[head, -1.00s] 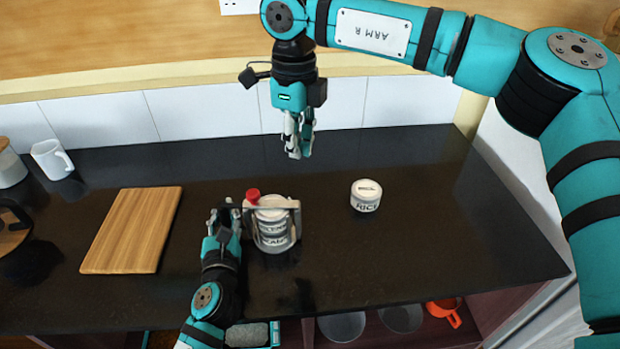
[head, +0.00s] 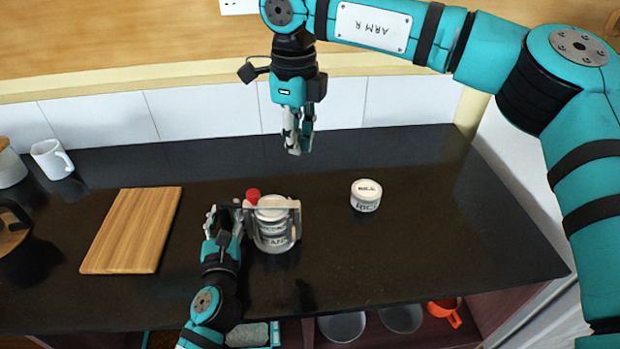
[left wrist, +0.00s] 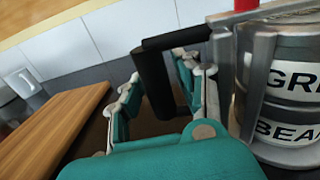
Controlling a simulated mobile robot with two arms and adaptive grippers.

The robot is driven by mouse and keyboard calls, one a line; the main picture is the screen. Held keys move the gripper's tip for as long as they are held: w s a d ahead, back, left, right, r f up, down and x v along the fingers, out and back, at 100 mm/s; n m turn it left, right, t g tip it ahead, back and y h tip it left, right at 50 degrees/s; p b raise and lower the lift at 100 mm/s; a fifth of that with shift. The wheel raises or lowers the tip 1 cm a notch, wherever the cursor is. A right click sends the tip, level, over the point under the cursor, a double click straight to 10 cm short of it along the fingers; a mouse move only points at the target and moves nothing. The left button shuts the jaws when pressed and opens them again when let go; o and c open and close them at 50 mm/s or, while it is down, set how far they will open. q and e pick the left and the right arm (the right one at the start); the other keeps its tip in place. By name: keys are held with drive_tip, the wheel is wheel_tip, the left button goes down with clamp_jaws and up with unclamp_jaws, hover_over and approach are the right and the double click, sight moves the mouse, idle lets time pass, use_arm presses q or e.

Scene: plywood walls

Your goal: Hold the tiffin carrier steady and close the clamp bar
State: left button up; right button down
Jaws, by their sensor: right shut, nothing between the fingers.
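The tiffin carrier (head: 274,238) stands upright on the dark counter, with stacked metal tiers in a grey frame. Two tier labels partly show in the left wrist view (left wrist: 285,80). A grey bar (head: 275,207) crosses near its top, with a red knob (head: 253,194) at the left; whether this is the clamp bar, I cannot tell. My left gripper (head: 222,214) is at the carrier's left side. Its fingers are open around the black handle (left wrist: 153,75), with a gap visible on the left. My right gripper (head: 298,148) is shut and empty, above and behind the carrier.
A round white tin labelled RICE (head: 366,195) sits to the right of the carrier. A wooden board (head: 132,230) lies to the left. A white mug (head: 52,159) stands at the back left. The counter (head: 440,230) is clear on the right.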

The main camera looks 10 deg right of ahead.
use_arm(q)
drive_tip(key=s, duration=1.1)
drive_tip(key=shift+s+r, duration=0.1)
drive_tip(key=shift+s, duration=0.1)
